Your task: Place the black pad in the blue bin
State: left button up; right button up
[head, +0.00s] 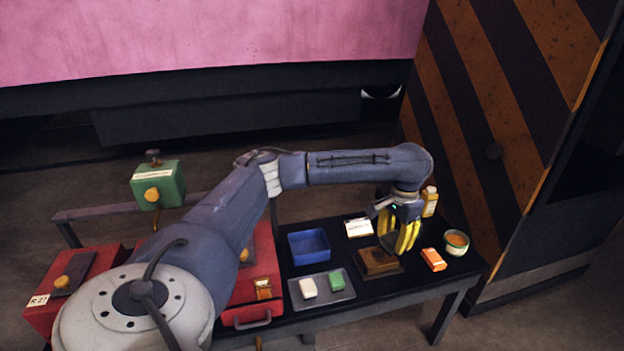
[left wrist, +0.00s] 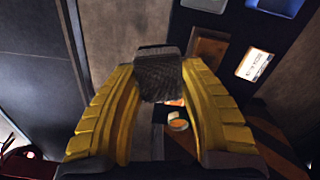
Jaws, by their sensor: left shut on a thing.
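The black pad (left wrist: 160,78) is a dark, rough-textured piece held between the yellow fingertips in the left wrist view. My left gripper (head: 402,238) is shut on it; it also shows in the left wrist view (left wrist: 160,72). In the head view the gripper hangs over the right part of the table, just right of a brown wooden block, and the pad is hard to make out there. The blue bin (head: 309,245) stands on the table to the left of the gripper and looks empty. My right gripper is not in view.
A grey tray (head: 331,297) holds a white and a green block. The wooden block (head: 378,263), a white card (head: 359,228), an orange box (head: 433,259), a bowl (head: 456,242) and a yellow bottle (head: 430,201) surround the gripper. Red cases (head: 262,290) lie left of the bin.

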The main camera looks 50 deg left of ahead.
pick_arm(q)
jog(key=w+a+f, duration=0.1)
jog(key=w+a, duration=0.1)
jog(key=a, duration=0.7)
jog(key=shift+w+a+f+m, duration=0.25)
jog(key=shift+a+f+m, duration=0.05)
jog(key=shift+a+f, duration=0.1)
jog(key=shift+m, duration=0.4)
jog(key=a, duration=0.3)
jog(key=a+f, duration=0.1)
jog(key=a, duration=0.5)
jog(key=shift+s+f, duration=0.1)
jog(key=shift+f, duration=0.25)
jog(key=m, duration=0.1)
send_over(302, 252)
notch_tip(302, 252, down, 4)
jog(key=shift+m, duration=0.3)
notch_tip(302, 252, down, 20)
jog(key=shift+d+r, duration=0.1)
jog(key=o, duration=1.3)
jog(key=shift+f, duration=0.2)
notch_tip(302, 252, up, 12)
jog(key=shift+r, duration=0.2)
